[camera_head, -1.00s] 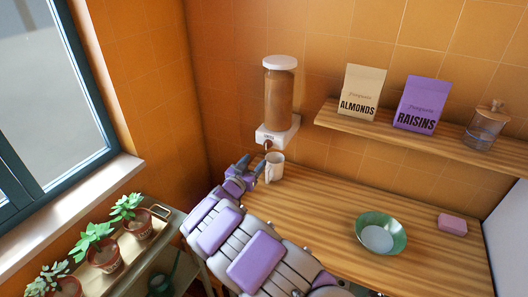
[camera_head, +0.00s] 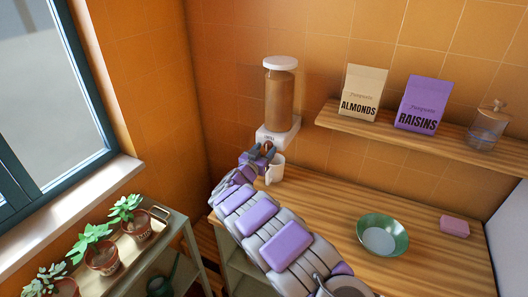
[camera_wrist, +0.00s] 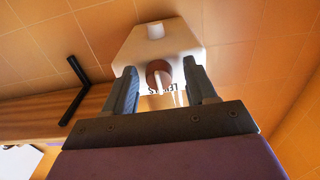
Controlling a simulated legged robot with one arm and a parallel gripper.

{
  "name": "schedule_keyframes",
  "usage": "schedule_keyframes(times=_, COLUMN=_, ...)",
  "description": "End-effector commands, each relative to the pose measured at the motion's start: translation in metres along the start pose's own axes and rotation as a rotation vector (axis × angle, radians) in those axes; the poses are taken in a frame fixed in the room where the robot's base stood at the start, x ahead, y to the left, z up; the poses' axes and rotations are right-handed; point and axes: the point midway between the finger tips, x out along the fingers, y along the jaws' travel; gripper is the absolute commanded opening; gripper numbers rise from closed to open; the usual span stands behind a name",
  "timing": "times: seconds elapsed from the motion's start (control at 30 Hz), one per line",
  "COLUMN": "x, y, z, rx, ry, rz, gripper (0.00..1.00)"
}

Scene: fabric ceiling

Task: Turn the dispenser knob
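The dispenser (camera_head: 279,97) is a tall brown-filled cylinder with a white lid and a white base, mounted on the tiled wall. Its base (camera_wrist: 155,42) also shows in the wrist view. The round brown knob (camera_wrist: 159,74) is on the base's front; in the head view my gripper largely covers it. My gripper (camera_head: 263,152) is raised at the knob. In the wrist view its two dark fingers (camera_wrist: 158,82) are apart, one on each side of the knob, with visible gaps.
The wooden counter (camera_head: 320,207) holds a green bowl (camera_head: 382,236) and a pink block (camera_head: 455,226). A shelf (camera_head: 400,134) above carries an almonds bag (camera_head: 362,92), a raisins bag (camera_head: 422,104) and a glass jar (camera_head: 487,127). Potted plants (camera_head: 103,255) stand at the left. The middle counter is clear.

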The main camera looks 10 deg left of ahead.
Motion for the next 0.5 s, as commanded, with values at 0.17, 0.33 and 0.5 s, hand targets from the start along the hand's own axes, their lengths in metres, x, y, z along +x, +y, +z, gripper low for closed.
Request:
schedule_keyframes(times=0.17, x=0.0004, y=0.0010, z=-0.0002, rx=0.001, ry=0.000, rz=0.001, gripper=0.38)
schedule_keyframes(times=0.33, x=0.0004, y=0.0008, z=-0.0002, rx=0.001, ry=0.000, rz=0.000, gripper=0.22)
schedule_keyframes(times=0.5, x=0.0002, y=0.0001, z=-0.0003, rx=0.001, ry=0.000, rz=0.000, gripper=0.06)
